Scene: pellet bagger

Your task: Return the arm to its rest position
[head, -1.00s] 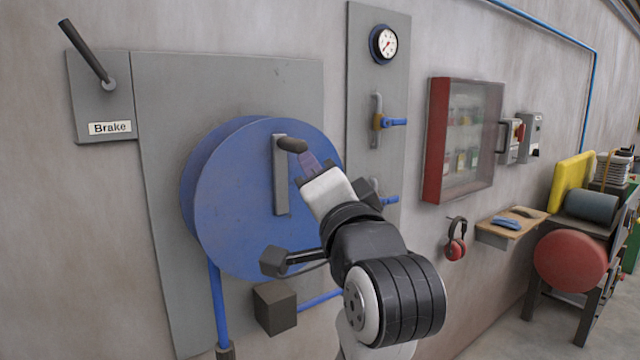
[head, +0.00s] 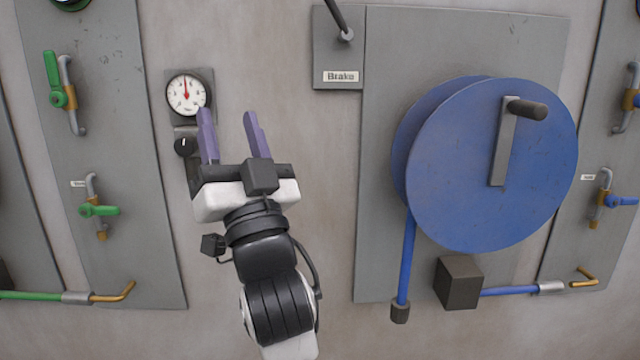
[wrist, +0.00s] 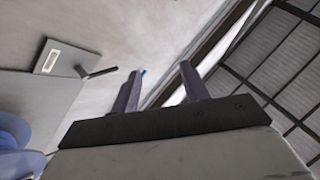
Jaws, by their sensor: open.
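My gripper (head: 230,135) is open and empty, its two purple fingers pointing up in front of the bare wall. In the head view it is left of the blue reel (head: 490,165) and just right of the round gauge (head: 186,94), clear of the reel's crank handle (head: 526,109). In the wrist view the open fingers (wrist: 158,90) point up toward the wall and roof, with nothing between them. My arm rises from the bottom of the head view, bent upward.
The brake lever panel (head: 338,60) is right of my gripper. A panel with green valves (head: 62,97) is at the left. A dark box (head: 459,283) and blue pipe (head: 510,291) sit below the reel. Bare wall lies between gripper and reel panel.

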